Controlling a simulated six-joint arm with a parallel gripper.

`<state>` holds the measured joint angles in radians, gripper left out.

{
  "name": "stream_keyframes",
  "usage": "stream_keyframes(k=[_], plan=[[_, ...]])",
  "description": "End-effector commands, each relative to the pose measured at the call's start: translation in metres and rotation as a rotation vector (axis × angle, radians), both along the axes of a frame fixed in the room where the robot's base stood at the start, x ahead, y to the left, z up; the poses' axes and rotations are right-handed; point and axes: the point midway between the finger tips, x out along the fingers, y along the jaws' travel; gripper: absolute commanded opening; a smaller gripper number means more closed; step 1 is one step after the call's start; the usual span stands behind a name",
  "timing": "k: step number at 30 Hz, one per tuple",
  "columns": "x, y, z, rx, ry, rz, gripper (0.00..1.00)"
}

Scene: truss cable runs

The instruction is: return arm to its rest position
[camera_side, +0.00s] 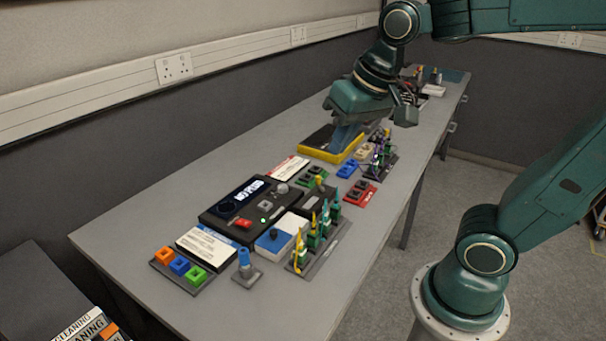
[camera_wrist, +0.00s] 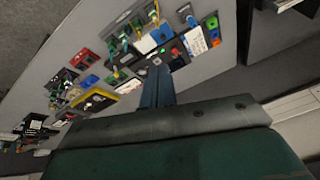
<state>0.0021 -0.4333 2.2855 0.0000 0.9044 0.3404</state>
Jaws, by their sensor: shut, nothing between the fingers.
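My gripper (camera_side: 347,135) shows in the side view above the far half of the bench, in front of the yellow-edged black tray (camera_side: 318,151). Its fingers are together and hold nothing. In the wrist view the shut fingers (camera_wrist: 157,75) point up the picture over the bench. My arm reaches in from the upper right. I cannot tell the exact height of the fingertips above the bench.
The grey bench (camera_side: 120,236) carries a black control box (camera_side: 237,207), a rack of connectors (camera_side: 320,240), a red block (camera_side: 360,193) and a blue block (camera_side: 348,169). Colored sockets (camera_side: 180,266) sit at the near end. A wall with sockets (camera_side: 174,67) runs behind.

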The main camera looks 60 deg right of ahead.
Motion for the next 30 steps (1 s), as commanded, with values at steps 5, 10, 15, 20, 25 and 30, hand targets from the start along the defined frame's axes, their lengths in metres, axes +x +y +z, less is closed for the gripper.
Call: stream_keyframes(k=[5, 10, 15, 20, 25, 30], plan=[[-0.036, 0.0, -0.003, -0.056, -0.05, 0.131, 0.0], [-0.061, 0.001, -0.01, -0.107, -0.083, 0.236, 0.0], [-0.075, 0.001, -0.015, -0.138, -0.102, 0.297, 0.0], [-0.078, 0.001, -0.016, -0.146, -0.106, 0.313, 0.0], [-0.078, 0.001, -0.016, -0.145, -0.105, 0.312, 0.0], [-0.078, 0.001, -0.016, -0.145, -0.105, 0.311, 0.0]])
